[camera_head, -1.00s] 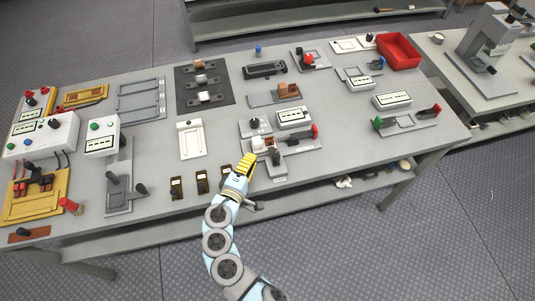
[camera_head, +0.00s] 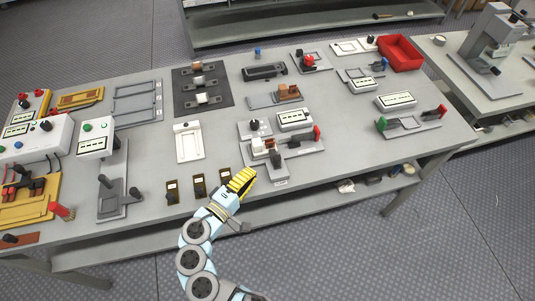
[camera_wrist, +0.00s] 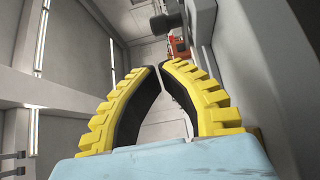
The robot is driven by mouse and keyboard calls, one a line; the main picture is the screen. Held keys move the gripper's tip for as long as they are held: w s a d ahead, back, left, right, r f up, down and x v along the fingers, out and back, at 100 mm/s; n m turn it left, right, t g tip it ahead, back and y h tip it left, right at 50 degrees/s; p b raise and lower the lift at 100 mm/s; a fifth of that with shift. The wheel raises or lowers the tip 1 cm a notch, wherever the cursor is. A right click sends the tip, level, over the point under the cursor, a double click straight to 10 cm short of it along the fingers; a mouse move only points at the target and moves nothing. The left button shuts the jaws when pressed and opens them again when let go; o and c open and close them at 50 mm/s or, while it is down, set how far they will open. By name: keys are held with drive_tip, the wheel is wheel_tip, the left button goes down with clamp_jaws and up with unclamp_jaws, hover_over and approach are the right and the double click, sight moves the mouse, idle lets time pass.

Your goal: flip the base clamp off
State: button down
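A grey test fixture (camera_head: 298,150) sits mid-table near the front edge. It carries a white meter box (camera_head: 295,120), a white-and-brown block (camera_head: 262,145), an upright dark grey lever or block (camera_head: 276,160) and a red-tipped handle (camera_head: 316,133). I cannot tell for certain which part is the base clamp. My gripper (camera_head: 246,174), with yellow ribbed fingers, is at the table's front edge, just left of and in front of the fixture, apart from it. In the wrist view, its fingertips (camera_wrist: 161,67) nearly meet with nothing between them. A dark cylindrical knob (camera_wrist: 166,22) shows beyond them.
Open floor lies in front.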

sight(271, 160)
drive_tip(key=x, duration=1)
drive_tip(key=shift+s+d, duration=0.1)
drive_tip(key=shift+s, duration=0.05)
drive_tip(key=shift+s+d, duration=0.15)
drive_tip(key=shift+s, duration=0.4)
drive_tip(key=shift+s+d, duration=0.15)
drive_tip(key=shift+s, duration=0.35)
drive_tip(key=shift+a, duration=0.1)
drive_tip(key=b+v, duration=0.2)
drive_tip(key=v, duration=0.8)
